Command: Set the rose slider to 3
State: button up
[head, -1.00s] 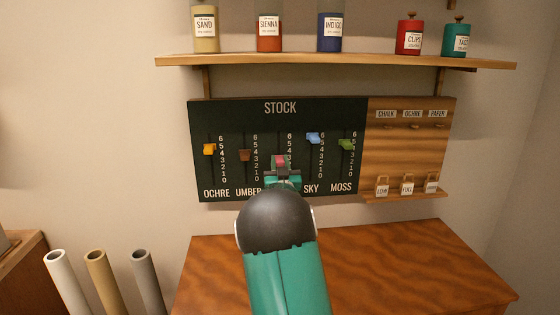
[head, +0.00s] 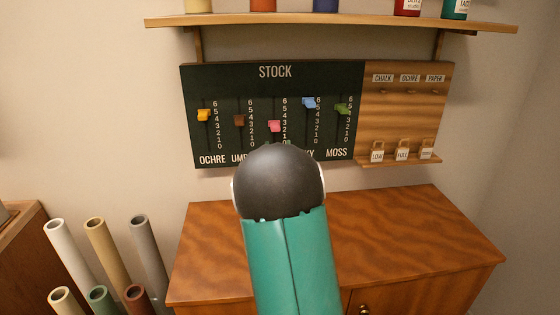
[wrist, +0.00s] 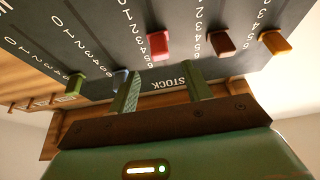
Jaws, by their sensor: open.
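The rose slider (head: 274,126) is a pink knob in the middle slot of the dark STOCK board (head: 320,82). In the head view it stands level with about the 3 of its scale. It also shows in the wrist view (wrist: 158,45), where the board is upside down. My gripper (wrist: 161,70) is open and empty, its two green fingers apart. In that view the rose slider lies beyond the fingertips, roughly in line with the gap and clear of both.
The ochre slider (head: 204,115), umber slider (head: 239,120), sky slider (head: 309,102) and moss slider (head: 342,109) flank the rose one. A shelf (head: 350,24) with jars juts out above. A wooden cabinet (head: 420,220) stands below, its visible top bare. Tubes stand at lower left.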

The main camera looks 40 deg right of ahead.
jog(key=v, duration=0.4)
jog(key=shift+s+a+f, duration=0.15)
jog(key=shift+s+a, duration=0.05)
jog(key=shift+s, duration=0.05)
